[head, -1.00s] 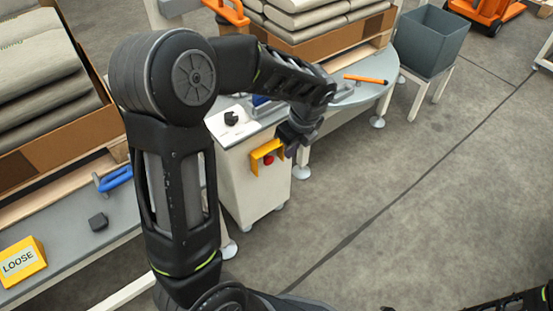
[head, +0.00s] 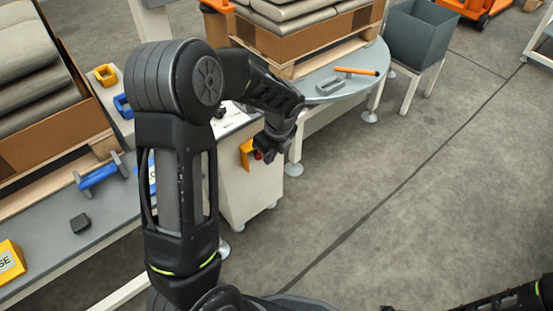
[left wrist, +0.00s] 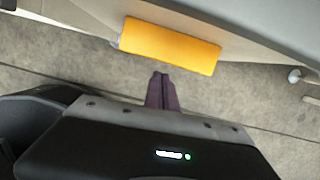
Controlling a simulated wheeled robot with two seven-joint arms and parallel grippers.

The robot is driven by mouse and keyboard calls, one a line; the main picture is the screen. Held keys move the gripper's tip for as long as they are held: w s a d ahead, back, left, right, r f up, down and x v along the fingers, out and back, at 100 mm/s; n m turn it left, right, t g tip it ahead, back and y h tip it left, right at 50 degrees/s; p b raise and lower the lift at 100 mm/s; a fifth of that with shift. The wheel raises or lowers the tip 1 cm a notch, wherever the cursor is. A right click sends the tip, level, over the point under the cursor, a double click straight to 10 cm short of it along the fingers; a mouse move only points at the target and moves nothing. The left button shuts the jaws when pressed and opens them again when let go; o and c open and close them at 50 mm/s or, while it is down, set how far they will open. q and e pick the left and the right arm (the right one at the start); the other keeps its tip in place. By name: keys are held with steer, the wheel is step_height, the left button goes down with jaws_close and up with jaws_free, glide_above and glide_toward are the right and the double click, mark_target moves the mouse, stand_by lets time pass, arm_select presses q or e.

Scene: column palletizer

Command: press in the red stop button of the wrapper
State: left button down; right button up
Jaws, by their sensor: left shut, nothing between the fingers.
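The wrapper is a white cabinet (head: 250,190) in the middle of the head view. A yellow bracket (head: 246,152) sticks out from its side, and it also shows in the left wrist view (left wrist: 170,46). The red stop button (head: 258,155) is a small red patch beside the bracket, mostly covered by my left gripper. My left gripper (head: 268,154) is shut and empty, its fingertips at the button in the head view. I cannot tell whether they touch it. In the left wrist view the shut fingers (left wrist: 162,90) point toward the bracket; the button is hidden there.
A round grey table (head: 350,70) with an orange-handled tool (head: 357,71) stands behind the cabinet. A grey bin (head: 422,40) is at the back right. A grey bench (head: 45,240) with a blue-handled tool (head: 98,176) lies left. Open floor is to the right.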

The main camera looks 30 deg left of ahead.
arm_select(q)
steer(key=shift+w+a, duration=0.2)
steer(key=shift+a, duration=0.55)
